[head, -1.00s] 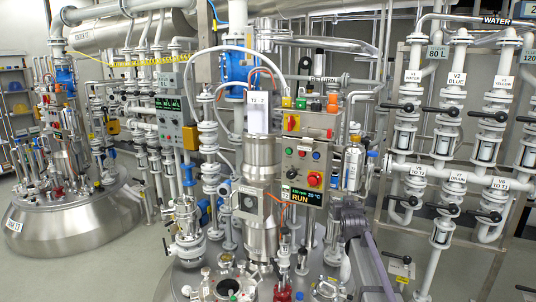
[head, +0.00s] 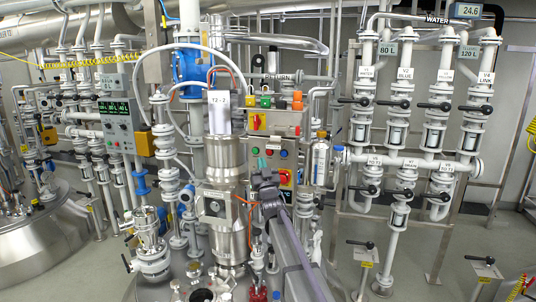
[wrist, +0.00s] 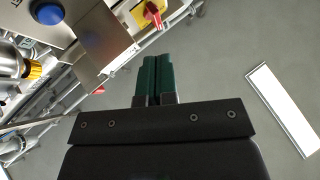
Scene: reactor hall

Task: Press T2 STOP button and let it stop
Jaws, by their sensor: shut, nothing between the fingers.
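The T2-2 control panel (head: 297,153) stands right of the middle in the head view. Its upper row has a green, a blue and a red button (head: 283,153); their labels are too small to read, so I cannot confirm which is STOP. In the wrist view the shut fingers (wrist: 156,57) point toward a red knob (wrist: 152,12); a blue button (wrist: 47,12) is at upper left.
My arm covers most of the panel's display. White valve piping (head: 399,160) is farther right.

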